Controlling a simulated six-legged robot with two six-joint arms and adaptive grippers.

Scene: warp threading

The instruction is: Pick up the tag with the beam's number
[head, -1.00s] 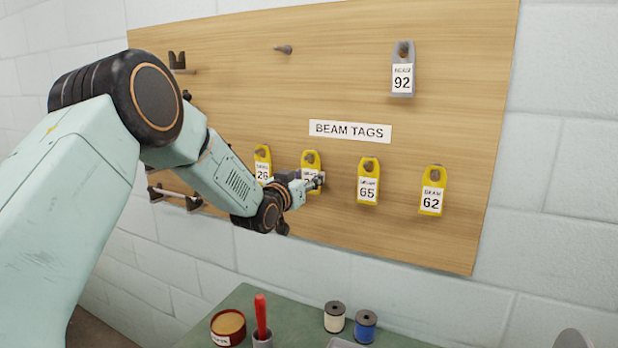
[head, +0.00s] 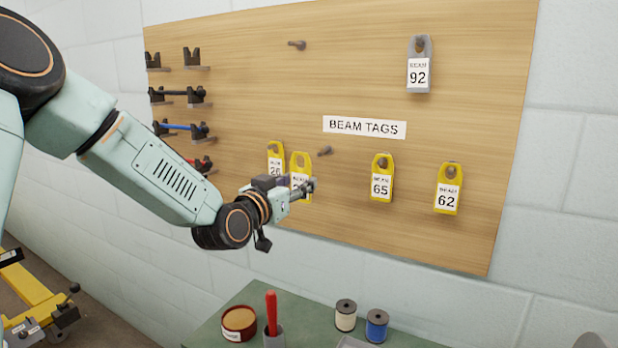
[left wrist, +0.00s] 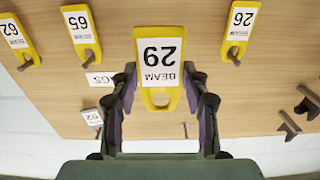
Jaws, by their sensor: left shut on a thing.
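My left gripper (head: 309,187) is shut on a yellow tag (head: 301,165) and holds it off the board, near an empty peg. In the left wrist view the tag (left wrist: 160,52) is upside down between the two fingers (left wrist: 160,85), and its number reads as 29. Its number is partly covered by the gripper in the head view. Yellow tags 26 (head: 276,150), 65 (head: 382,178) and 62 (head: 448,188) hang on their pegs. A grey tag 92 (head: 419,65) hangs higher up. My right gripper is not in view.
The wooden board (head: 260,90) carries a BEAM TAGS label (head: 364,127), a bare peg (head: 325,150) and an upper peg (head: 297,45). Dark brackets (head: 192,58) stand at its left. Below, a green table (head: 245,298) holds spools (head: 376,325), a round tin (head: 239,322) and a red-handled tool (head: 271,312).

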